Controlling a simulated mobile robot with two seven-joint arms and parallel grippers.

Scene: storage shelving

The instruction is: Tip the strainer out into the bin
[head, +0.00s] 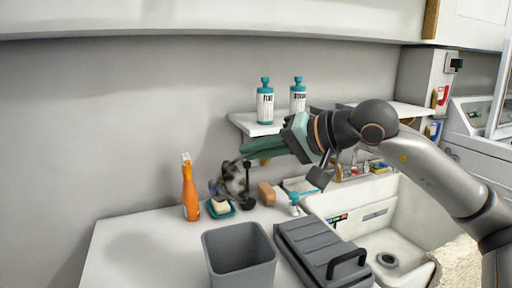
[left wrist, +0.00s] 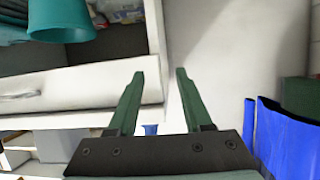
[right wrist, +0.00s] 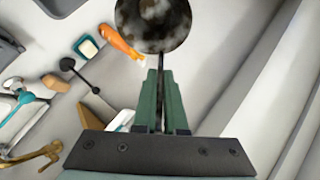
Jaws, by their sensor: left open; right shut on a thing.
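The strainer (head: 230,180) is a dark round bowl with a mottled grey-and-white look, held in the air above the back of the counter. In the right wrist view its round bowl (right wrist: 153,22) lies just beyond my fingertips, with its thin dark handle between them. My right gripper (head: 246,148) is shut on that handle; it also shows in the right wrist view (right wrist: 161,75). The grey open-topped bin (head: 240,262) stands at the counter's front, nearer than the strainer and below it. My left gripper (left wrist: 160,78) is open and empty, outside the head view.
Behind the bin are an orange bottle (head: 190,190), a soap dish (head: 220,209), a dark upright tool (head: 249,190) and a brown block (head: 266,193). A grey ridged board (head: 310,250) and the sink (head: 400,218) lie right. A shelf (head: 255,125) holds two bottles.

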